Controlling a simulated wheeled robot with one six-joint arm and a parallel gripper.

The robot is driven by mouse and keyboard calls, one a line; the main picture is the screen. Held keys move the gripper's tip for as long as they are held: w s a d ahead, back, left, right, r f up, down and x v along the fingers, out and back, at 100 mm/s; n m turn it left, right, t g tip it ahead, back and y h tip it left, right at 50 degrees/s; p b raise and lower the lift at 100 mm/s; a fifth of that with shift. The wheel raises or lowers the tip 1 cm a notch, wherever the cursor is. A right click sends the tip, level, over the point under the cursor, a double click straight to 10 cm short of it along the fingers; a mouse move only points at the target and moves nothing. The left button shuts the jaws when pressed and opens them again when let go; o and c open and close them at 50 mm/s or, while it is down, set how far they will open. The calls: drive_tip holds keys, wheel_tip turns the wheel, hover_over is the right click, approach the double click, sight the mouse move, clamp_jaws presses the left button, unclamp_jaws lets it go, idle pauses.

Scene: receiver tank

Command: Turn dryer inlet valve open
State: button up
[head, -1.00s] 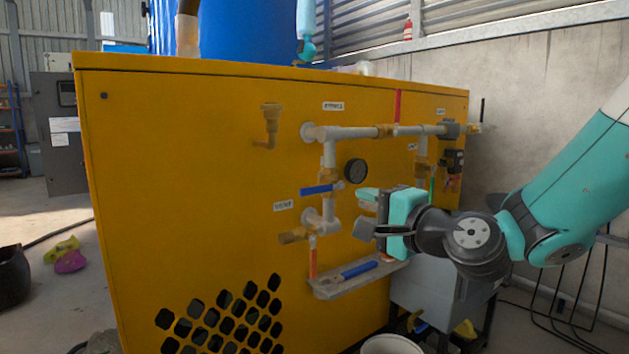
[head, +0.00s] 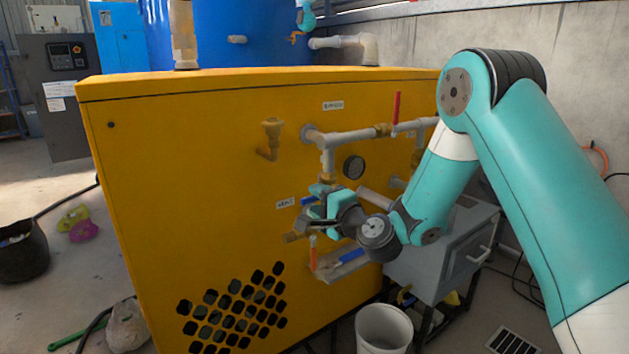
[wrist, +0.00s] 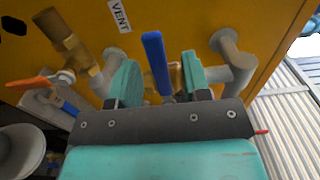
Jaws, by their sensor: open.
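A blue lever handle (wrist: 155,60) is on a valve in the vertical pipe run on the yellow panel; I cannot read a label tying it to the dryer inlet. In the head view the handle (head: 308,201) is partly hidden behind my gripper. My gripper (head: 318,205) is open at the panel. In the wrist view its two teal fingers (wrist: 158,80) stand on either side of the handle, with a gap visible to each. The handle appears between them, not clamped; its depth between the fingers is hard to judge.
A red handle (head: 396,107) stands upright on the upper pipe (head: 350,136). A gauge (head: 354,167) is above my gripper. A small tray (head: 333,268) holds a blue-handled item. A white bucket (head: 383,328) stands below.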

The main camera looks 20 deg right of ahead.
drive_tip(key=shift+p+x, duration=0.6)
drive_tip(key=shift+x, duration=0.25)
drive_tip(key=shift+c, duration=0.4)
clamp_jaws()
drive_tip(key=shift+f, duration=0.2)
wheel_tip(320, 180, down, 2)
drive_tip(key=n+b, duration=0.3)
drive_tip(key=b, duration=0.1)
drive_tip(key=shift+d+f+b, duration=0.1)
drive_tip(key=shift+b, duration=0.25)
drive_tip(key=n+b, duration=0.1)
drive_tip(key=f+n+b, duration=0.1)
drive_tip(key=n+b, duration=0.1)
drive_tip(key=shift+w+d+f+b, duration=0.1)
drive_tip(key=shift+w+d+b, duration=0.05)
drive_tip(key=shift+d+b, duration=0.15)
